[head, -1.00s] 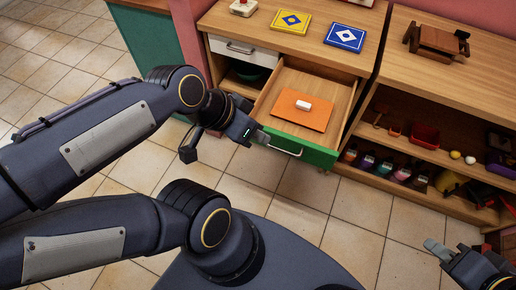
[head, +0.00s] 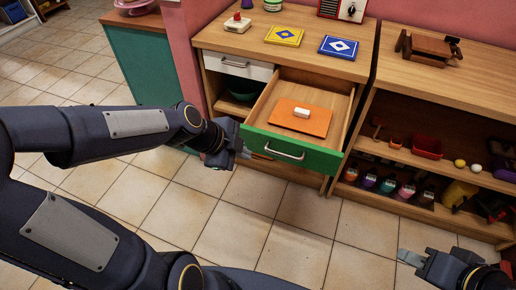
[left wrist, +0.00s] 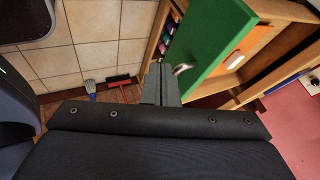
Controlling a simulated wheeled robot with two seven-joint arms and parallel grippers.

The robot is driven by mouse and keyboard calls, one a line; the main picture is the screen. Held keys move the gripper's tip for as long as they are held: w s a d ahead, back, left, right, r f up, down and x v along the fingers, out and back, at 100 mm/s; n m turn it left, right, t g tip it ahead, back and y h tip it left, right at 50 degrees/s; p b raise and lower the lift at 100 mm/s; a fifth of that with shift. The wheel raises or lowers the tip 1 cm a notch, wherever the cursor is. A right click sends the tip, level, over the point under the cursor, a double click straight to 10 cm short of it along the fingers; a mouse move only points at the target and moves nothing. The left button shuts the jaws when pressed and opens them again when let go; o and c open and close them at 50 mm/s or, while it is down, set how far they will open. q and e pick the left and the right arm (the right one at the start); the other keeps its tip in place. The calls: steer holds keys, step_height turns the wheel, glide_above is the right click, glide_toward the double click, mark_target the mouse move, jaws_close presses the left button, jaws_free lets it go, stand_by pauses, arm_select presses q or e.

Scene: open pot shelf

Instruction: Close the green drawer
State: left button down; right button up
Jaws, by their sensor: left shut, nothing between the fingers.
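The green drawer (head: 318,160) is pulled out of the wooden cabinet, its green front facing me with a silver handle (head: 284,152). An orange board (head: 312,123) with a small white block (head: 302,113) lies inside it. My left gripper (head: 244,153) is shut and empty, at the left end of the green front; whether it touches is unclear. In the left wrist view the closed fingers (left wrist: 161,85) point toward the green front (left wrist: 222,35), left of the handle (left wrist: 182,69). My right gripper (head: 411,257) is low at the right, far from the drawer; its jaw state is unclear.
A white drawer (head: 239,64) above left is closed. Yellow (head: 284,36) and blue (head: 339,47) tiles lie on the cabinet top. An open shelf with a red bin (head: 427,147) and several small pots stands at the right. The tiled floor in front is free.

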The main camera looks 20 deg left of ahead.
mark_target(260, 147)
arm_select(q)
steer(key=w+f, duration=0.1)
steer(key=w, duration=0.1)
steer(key=w+d+f+p, duration=0.1)
steer(key=w, duration=0.1)
steer(key=w+d+f, duration=0.1)
steer(key=w+f, duration=0.1)
steer(key=shift+w+d, duration=0.1)
steer(key=shift+w, duration=0.1)
steer(key=shift+f, duration=0.1)
arm_select(e)
steer(key=shift+r, duration=0.5)
